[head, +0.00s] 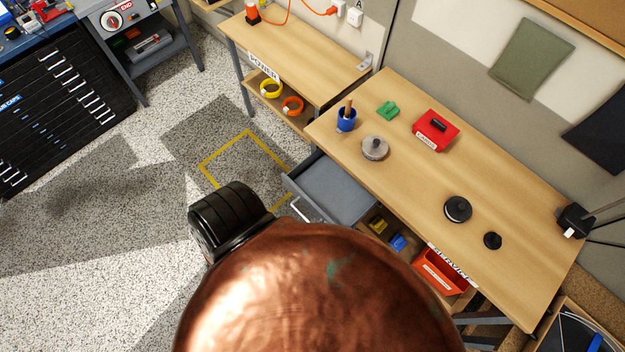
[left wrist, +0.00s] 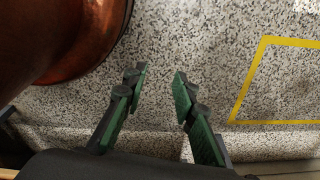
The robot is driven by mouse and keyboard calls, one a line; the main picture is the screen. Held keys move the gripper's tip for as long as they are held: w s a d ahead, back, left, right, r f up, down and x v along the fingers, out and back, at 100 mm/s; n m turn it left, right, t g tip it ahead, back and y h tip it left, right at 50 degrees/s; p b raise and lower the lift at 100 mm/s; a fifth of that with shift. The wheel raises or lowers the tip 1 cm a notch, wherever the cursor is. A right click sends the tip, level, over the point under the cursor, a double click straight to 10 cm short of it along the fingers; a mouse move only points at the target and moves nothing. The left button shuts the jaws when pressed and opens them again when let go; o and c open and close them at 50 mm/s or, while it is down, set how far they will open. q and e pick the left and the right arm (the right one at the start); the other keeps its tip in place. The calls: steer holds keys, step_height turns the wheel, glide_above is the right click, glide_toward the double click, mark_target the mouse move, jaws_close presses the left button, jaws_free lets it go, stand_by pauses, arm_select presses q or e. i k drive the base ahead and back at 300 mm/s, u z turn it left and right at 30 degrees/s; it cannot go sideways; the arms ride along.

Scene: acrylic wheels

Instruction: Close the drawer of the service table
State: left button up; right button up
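The service table (head: 410,185) has a wooden top and stands right of centre in the head view. Its grey drawer (head: 335,188) is pulled out at the table's front left, and its inside looks empty. A light handle (head: 300,208) shows at the drawer's front, partly hidden behind my copper-coloured arm part. In the left wrist view my left gripper (left wrist: 158,85) is open and empty above the speckled floor, beside a yellow floor line. In the head view its fingers are hidden. My right gripper is not in view.
The tabletop holds a blue cup (head: 347,121), a red box (head: 435,131), a grey disc (head: 375,148) and a black disc (head: 457,209). An orange bin (head: 441,271) sits below. A second table (head: 300,50) stands behind. Floor left of the drawer is clear.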

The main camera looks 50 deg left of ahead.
mark_target(329, 193)
steer(key=k, duration=0.8)
steer(key=u, duration=1.15)
